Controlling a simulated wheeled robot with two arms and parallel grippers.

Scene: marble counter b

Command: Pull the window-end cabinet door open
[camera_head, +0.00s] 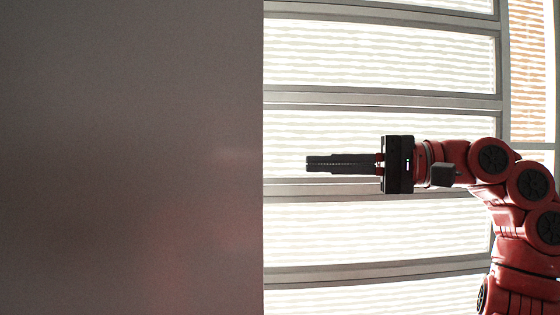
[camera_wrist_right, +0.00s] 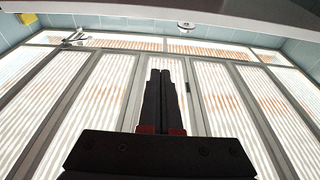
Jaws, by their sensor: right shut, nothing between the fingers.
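A large plain grey panel (camera_head: 130,150) fills the left half of the head view, very close. It looks like a cabinet door or side, but I cannot tell which; no handle or hinge shows on it. My right gripper (camera_head: 308,164) is shut and empty, its fingers pointing left with the tips a little right of the panel's vertical edge in the picture. Whether they are at the same depth as the panel is unclear. The fingers also show shut together in the right wrist view (camera_wrist_right: 160,72). My left gripper is out of view.
Bright windows with slatted blinds (camera_head: 380,55) stand behind my right arm, and also fill the wrist view (camera_wrist_right: 100,92). A pale overhanging surface (camera_wrist_right: 200,12) crosses the top of the wrist view. A small round white fixture (camera_wrist_right: 187,25) shows below it.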

